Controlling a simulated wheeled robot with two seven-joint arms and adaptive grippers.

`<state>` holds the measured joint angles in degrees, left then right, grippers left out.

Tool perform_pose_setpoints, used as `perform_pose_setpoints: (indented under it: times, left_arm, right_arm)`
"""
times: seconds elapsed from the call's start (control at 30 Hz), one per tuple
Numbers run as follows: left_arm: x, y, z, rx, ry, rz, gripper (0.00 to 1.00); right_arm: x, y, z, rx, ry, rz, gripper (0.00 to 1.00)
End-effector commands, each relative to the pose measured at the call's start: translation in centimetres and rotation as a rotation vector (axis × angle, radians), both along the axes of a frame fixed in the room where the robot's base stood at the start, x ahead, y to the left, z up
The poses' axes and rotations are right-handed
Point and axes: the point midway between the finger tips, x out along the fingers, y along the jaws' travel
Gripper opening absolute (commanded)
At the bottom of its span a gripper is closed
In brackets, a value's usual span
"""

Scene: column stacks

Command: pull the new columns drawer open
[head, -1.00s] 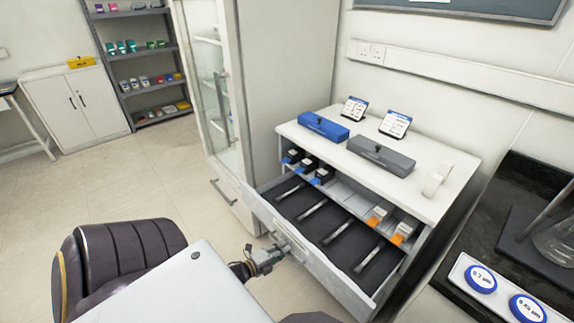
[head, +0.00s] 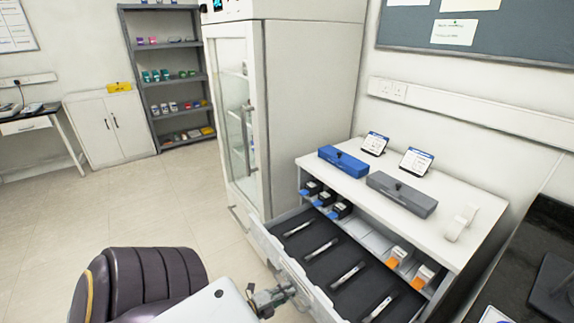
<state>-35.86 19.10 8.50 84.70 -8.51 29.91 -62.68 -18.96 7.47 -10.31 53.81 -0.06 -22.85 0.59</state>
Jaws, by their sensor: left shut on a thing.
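The new columns drawer (head: 267,242) is pulled out from the white cabinet (head: 470,248). Its dark-lined tray holds several slim metallic columns, one of which (head: 347,275) lies near the middle. My left gripper (head: 287,292) is at the outside of the drawer front, shut on what looks like its handle. The fingers hide most of the handle. My right gripper is not in view.
On the cabinet top stand a blue box (head: 343,161), a grey box (head: 402,194) and two small sign cards. A tall glass-door cabinet (head: 310,110) stands close behind the drawer. A dark bench (head: 515,262) is at right. Open floor lies left.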

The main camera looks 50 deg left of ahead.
Motion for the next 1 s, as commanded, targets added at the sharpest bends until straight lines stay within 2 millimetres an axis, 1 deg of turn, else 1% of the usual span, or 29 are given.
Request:
perform_pose_setpoints:
  times: [0.07,0.1,0.23,0.27,0.67,0.87,1.0]
  left_arm:
    - [-0.1,0.0,-0.1,-0.001,0.003,0.000,0.00]
    - [-0.1,0.0,-0.1,-0.001,0.003,0.000,0.13]
    - [-0.1,0.0,-0.1,0.000,0.002,0.000,0.30]
    - [0.0,0.0,-0.1,0.000,0.002,0.000,0.32]
    - [-0.2,0.0,0.0,0.000,0.001,0.000,0.32]
    - [-1.0,0.1,0.1,0.000,0.002,0.000,0.32]
    - [-2.1,0.1,0.3,0.000,0.002,0.000,0.32]
  right_arm:
    - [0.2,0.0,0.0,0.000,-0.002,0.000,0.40]
    - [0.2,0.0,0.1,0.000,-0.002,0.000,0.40]
    - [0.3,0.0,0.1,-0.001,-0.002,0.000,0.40]
    - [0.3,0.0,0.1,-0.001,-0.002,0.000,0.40]
    - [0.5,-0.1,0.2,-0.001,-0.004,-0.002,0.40]
    - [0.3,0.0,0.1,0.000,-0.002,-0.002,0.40]
    - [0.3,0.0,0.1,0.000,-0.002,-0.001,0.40]
